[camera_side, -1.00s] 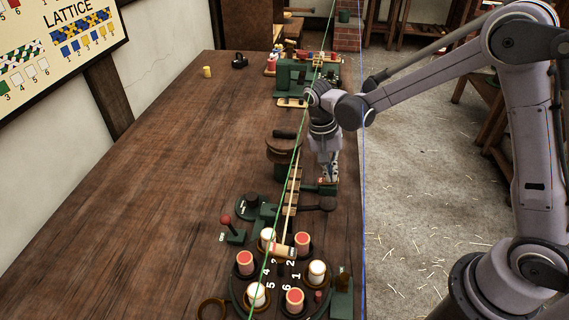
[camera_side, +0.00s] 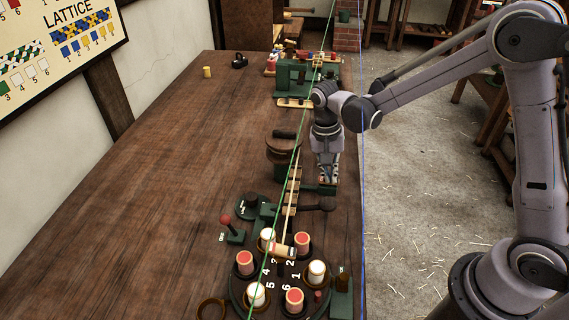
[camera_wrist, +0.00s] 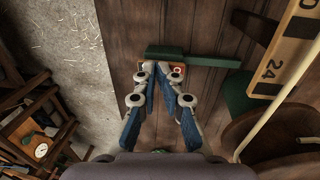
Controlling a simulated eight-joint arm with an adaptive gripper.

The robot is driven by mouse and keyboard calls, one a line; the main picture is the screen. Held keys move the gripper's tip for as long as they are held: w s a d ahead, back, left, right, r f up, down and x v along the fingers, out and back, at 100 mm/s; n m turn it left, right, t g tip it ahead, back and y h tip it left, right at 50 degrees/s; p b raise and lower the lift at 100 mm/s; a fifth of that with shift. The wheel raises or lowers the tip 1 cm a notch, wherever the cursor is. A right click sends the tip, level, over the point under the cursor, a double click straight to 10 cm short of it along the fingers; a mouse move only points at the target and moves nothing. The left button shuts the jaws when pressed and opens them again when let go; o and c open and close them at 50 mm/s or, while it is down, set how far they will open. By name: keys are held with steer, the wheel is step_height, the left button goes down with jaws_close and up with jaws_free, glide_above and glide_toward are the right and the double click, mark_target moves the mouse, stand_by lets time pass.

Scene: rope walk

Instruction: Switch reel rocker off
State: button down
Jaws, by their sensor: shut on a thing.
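The reel rocker (camera_wrist: 163,66) is a small reddish-brown switch on a green base (camera_wrist: 208,61) near the table's right edge. My gripper (camera_side: 327,181) points down over it and hides most of it in the side view. In the wrist view my gripper (camera_wrist: 162,70) has a blue-padded finger at each side of the rocker, and it is shut on it. A small round red-and-white mark shows by the right fingertip. Which way the rocker is tipped cannot be told.
A pale numbered scale (camera_wrist: 290,62) and a round wooden part (camera_wrist: 270,133) lie to the right in the wrist view. A carousel of red and white bobbins (camera_side: 295,299) stands at the front. A green taut line crosses lengthwise.

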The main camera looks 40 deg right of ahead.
mark_target(322, 180)
steer(key=shift+w+a+f, duration=0.15)
steer(key=shift+w+a, duration=0.15)
steer(key=shift+a, duration=0.1)
step_height(322, 180, up, 14)
steer(key=shift+w+a, duration=0.15)
steer(key=shift+w, duration=0.1)
stand_by(0.4)
steer(key=shift+w+a+r+g+h, duration=0.25)
steer(key=shift+w+a+g+h, duration=0.05)
steer(key=shift+w, duration=0.25)
steer(key=shift+f, duration=0.1)
